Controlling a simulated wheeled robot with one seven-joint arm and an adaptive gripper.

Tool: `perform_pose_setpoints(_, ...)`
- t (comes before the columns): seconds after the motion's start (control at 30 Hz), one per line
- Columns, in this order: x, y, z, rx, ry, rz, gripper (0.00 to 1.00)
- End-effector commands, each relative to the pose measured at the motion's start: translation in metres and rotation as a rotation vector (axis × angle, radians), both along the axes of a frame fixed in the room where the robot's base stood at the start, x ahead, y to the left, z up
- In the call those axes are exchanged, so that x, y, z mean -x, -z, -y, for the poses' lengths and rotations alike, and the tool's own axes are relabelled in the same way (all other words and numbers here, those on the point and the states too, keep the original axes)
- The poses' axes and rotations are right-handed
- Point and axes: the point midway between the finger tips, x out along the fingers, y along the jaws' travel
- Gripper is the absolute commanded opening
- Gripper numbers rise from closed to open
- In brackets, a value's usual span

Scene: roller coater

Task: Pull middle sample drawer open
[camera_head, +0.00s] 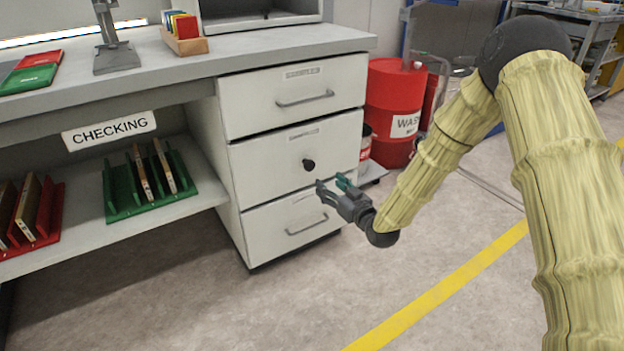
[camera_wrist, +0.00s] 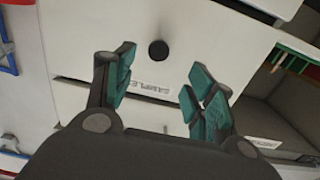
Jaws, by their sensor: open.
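The middle drawer (camera_head: 265,160) is the white front with a round dark knob (camera_head: 308,164), between two drawers with bar handles. It looks shut, level with its neighbours. My gripper (camera_head: 332,184) is open and empty, to the right of and a little below the knob in the head view. In the wrist view, the knob (camera_wrist: 158,50) shows beyond and between the open teal-padded fingers (camera_wrist: 165,90), apart from them. A label (camera_wrist: 150,88) on the drawer front shows between the fingers. How far the fingertips are from the drawer is hard to tell.
The top drawer (camera_head: 290,92) and bottom drawer (camera_head: 290,222) have bar handles. A red waste drum (camera_head: 392,100) stands right of the cabinet. A shelf (camera_head: 85,236) with green and red racks is at the left. The floor (camera_head: 300,295) before the cabinet is clear.

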Motion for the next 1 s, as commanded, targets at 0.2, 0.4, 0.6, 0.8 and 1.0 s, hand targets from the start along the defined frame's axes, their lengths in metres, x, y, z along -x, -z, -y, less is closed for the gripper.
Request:
perform_pose_setpoints(0.2,-0.009,-0.005,-0.003,-0.005,-0.007,0.033,0.55)
perform_pose_setpoints(0.4,-0.028,-0.003,-0.013,-0.003,-0.006,0.033,0.55)
perform_pose_setpoints(0.6,-0.057,-0.002,-0.029,-0.004,-0.007,0.032,0.55)
perform_pose_setpoints(0.8,-0.083,-0.003,-0.042,-0.004,-0.006,0.031,0.55)
perform_pose_setpoints(1.0,-0.097,-0.004,-0.05,-0.004,-0.006,0.031,0.55)
